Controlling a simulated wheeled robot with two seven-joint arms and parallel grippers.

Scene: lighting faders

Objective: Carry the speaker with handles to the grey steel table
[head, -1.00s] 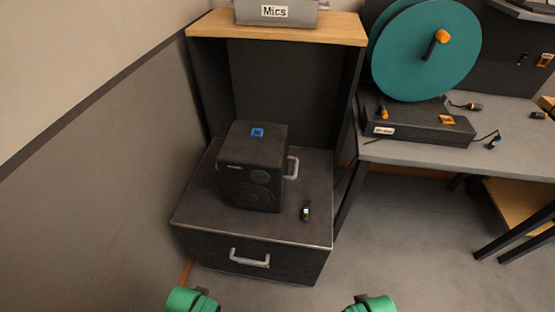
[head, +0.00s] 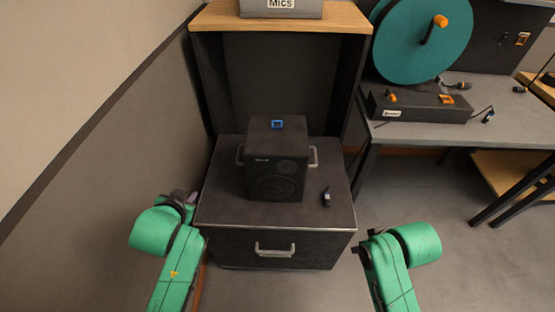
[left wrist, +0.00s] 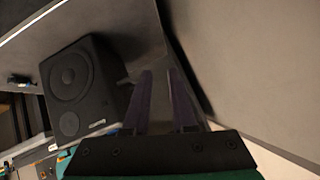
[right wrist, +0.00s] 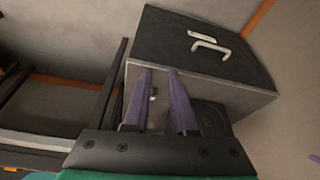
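The black speaker (head: 275,170) stands upright on a dark chest, with a metal handle on its left side (head: 239,155) and another on its right (head: 314,157). It also shows in the left wrist view (left wrist: 75,85) and partly behind the fingers in the right wrist view (right wrist: 212,115). My left gripper (head: 182,200) is left of the chest's front, apart from the speaker; its purple fingers (left wrist: 160,90) are parted and empty. My right gripper (head: 370,236) is right of the chest's front, its fingers (right wrist: 160,85) also parted and empty. The grey table (head: 420,131) stands at the right.
The chest (head: 225,215) has a front handle and a small dark device (head: 326,197) on top. A wooden shelf (head: 215,17) holds a "Mics" box. The table carries a teal reel (head: 420,45) and a black unit (head: 420,108). A wall is close on the left.

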